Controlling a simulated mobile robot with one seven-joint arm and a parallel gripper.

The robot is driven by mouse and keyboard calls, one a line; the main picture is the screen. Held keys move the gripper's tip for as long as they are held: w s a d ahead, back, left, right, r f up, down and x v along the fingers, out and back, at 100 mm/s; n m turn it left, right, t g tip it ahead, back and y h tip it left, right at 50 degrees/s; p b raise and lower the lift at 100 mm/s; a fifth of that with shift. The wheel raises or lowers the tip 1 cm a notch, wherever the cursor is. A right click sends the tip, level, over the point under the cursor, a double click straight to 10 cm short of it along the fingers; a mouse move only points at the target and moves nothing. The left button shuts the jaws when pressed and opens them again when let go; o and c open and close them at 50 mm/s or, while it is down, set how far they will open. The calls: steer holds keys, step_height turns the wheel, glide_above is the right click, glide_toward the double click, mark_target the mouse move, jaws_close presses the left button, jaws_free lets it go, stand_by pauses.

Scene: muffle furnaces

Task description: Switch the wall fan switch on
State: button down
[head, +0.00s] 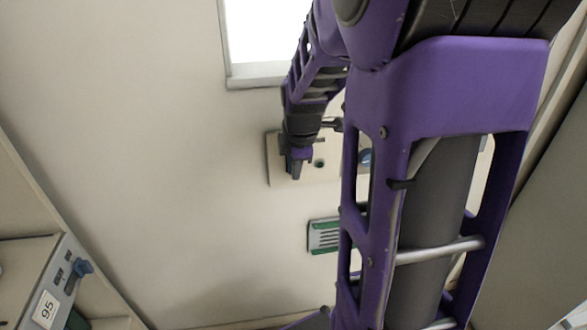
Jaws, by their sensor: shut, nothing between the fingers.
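A beige panel (274,172) is mounted on the wall behind my gripper. It carries a small dark round part (319,163) just right of my gripper. A blue part (366,158) shows farther right, partly hidden by my arm. I cannot tell from this view which of these is the fan switch, or its position. My gripper (294,168) is shut and empty, pointing down in front of the panel's left part. I cannot tell whether it touches the panel. My purple arm covers the panel's right side.
A green and grey slotted plate (323,236) is on the wall below the panel. A bright window (266,38) is above. At lower left stands a unit with a blue knob (83,267) and a "95" label (46,309). The wall left of my gripper is bare.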

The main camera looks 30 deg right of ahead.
steer(key=shift+w+f, duration=0.15)
steer(key=shift+w, duration=0.15)
stand_by(0.4)
steer(key=shift+d+r+p, duration=0.1)
steer(key=shift+r+p, duration=0.65)
steer(key=shift+r, duration=0.05)
